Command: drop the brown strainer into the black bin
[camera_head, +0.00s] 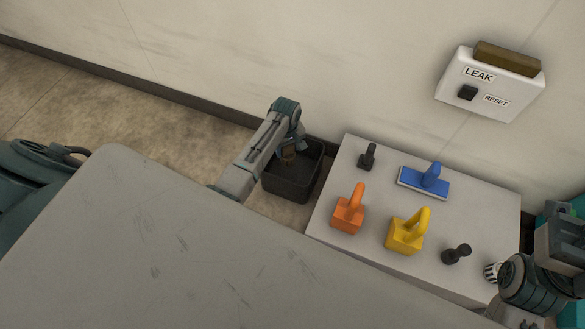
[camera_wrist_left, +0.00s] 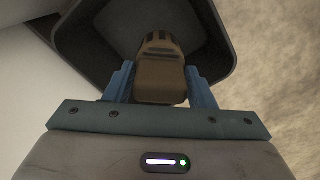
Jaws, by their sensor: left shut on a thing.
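The black bin (camera_head: 290,185) stands on the floor beside the white table, against the wall side. My left arm reaches out over it. My left gripper (camera_head: 287,148) points down at the bin opening. In the left wrist view, my left gripper (camera_wrist_left: 162,85) is shut on the brown strainer (camera_wrist_left: 160,65), with a blue finger on each side of it. The bin (camera_wrist_left: 225,30) opens behind and around the strainer in that view.
The white table (camera_head: 375,180) right of the bin bears an orange handled block (camera_head: 348,212), a yellow one (camera_head: 406,235), a blue float (camera_head: 428,180) and dark knobs (camera_head: 367,157). A LEAK/RESET box (camera_head: 490,85) hangs on the wall. Floor left of the bin is clear.

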